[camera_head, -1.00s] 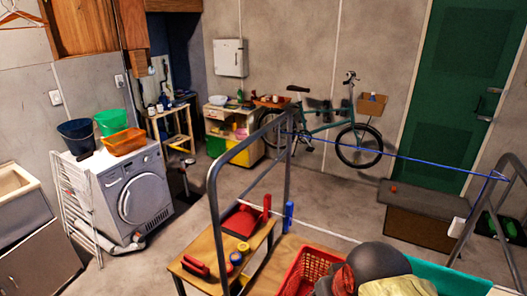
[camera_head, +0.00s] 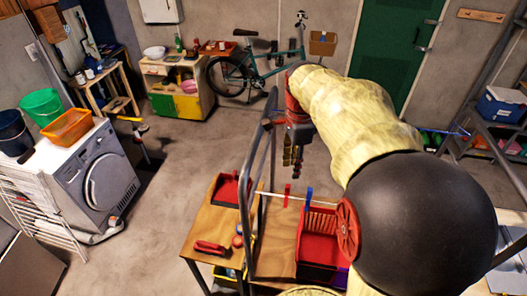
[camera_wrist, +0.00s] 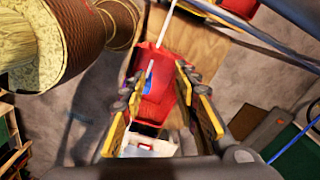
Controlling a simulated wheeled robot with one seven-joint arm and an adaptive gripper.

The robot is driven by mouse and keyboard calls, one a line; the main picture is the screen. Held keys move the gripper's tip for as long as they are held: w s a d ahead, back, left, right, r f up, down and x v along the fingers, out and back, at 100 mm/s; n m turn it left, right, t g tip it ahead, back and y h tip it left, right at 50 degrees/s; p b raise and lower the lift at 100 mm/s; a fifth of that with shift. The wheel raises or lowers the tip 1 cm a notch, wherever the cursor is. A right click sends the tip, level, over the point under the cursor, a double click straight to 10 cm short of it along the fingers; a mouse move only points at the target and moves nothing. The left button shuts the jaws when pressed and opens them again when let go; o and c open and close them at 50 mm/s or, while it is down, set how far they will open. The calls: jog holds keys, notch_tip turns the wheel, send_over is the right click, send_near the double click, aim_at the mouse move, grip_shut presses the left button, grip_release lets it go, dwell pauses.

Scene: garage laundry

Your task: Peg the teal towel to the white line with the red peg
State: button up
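The white line (camera_head: 270,194) runs across the rail frame. The red peg (camera_head: 287,190) stands upright on it, just left of a blue peg (camera_head: 308,196). My gripper (camera_head: 293,155) points down above the line and red peg, apart from them. In the wrist view, my gripper (camera_wrist: 160,82) has its yellow-padded fingers spread with nothing held between them. I cannot identify the teal towel in either current view; my arm covers much of the right side.
A red slatted basket (camera_head: 320,262) stands below the line. The wooden table (camera_head: 215,222) holds a red tray (camera_head: 228,190), a red tool (camera_head: 210,248) and tape rolls. The grey metal rail (camera_head: 247,175) rises close to my gripper. A washing machine (camera_head: 95,180) stands at the left.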

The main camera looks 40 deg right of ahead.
aim_at(288, 186)
jog(key=m, duration=0.3)
jog(key=a+m, duration=0.1)
jog(key=shift+w+r+m, duration=0.2)
jog(key=shift+r+m, duration=0.2)
jog(key=shift+w+a+f, duration=0.1)
jog(key=shift+f, duration=0.05)
jog(key=shift+s+f+b, duration=0.2)
jog(key=shift+f+b, duration=0.45)
jog(key=shift+b, duration=0.05)
jog(key=shift+f+b, duration=2.85)
jog(key=shift+f, duration=1.7)
jog(key=shift+c, duration=1.2)
grip_shut()
